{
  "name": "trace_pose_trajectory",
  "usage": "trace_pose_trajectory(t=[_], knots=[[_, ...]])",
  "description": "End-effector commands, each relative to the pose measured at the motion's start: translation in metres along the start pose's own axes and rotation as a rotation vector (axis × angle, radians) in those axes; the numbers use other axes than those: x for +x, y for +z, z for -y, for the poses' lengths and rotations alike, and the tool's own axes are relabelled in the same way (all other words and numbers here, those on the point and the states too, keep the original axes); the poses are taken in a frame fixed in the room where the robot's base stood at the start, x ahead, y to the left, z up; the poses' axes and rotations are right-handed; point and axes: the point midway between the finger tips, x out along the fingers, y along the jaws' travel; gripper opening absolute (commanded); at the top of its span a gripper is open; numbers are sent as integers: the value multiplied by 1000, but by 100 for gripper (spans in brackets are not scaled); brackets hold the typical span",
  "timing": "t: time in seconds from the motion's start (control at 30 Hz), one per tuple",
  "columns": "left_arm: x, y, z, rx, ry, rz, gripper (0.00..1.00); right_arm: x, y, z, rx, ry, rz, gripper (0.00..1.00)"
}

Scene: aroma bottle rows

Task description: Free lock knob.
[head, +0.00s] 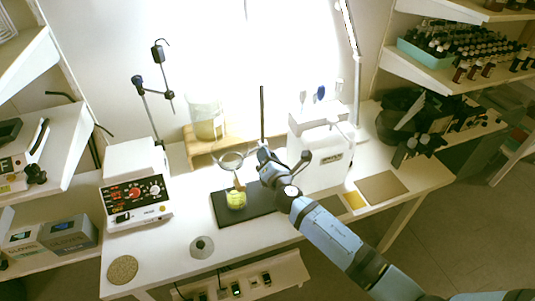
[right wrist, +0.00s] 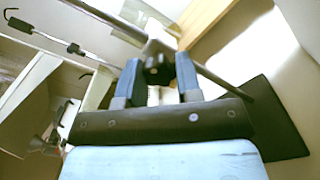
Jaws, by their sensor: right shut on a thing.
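My right gripper (head: 268,162) is at the upright stand rod (head: 262,110), level with the ring that holds a glass funnel (head: 231,161). In the right wrist view, my right gripper (right wrist: 158,82) is shut on a dark knob (right wrist: 157,64) at the grey clamp block. The lock knob is mostly hidden by my gripper in the head view. My left gripper is not in view.
A white instrument (head: 320,155) stands close on the right of my gripper. A glass vessel (head: 205,122) is behind. The front of the bench is mostly clear.

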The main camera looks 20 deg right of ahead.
Motion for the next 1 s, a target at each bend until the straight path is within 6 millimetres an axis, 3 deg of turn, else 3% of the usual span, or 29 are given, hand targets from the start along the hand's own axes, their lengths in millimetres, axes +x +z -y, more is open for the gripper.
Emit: trace_pose_trajectory(t=[0.5,1.0], knots=[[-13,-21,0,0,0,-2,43,0,2,-1,-394,1,1,9],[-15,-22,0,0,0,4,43,0,0,0,-501,0,1,9]])
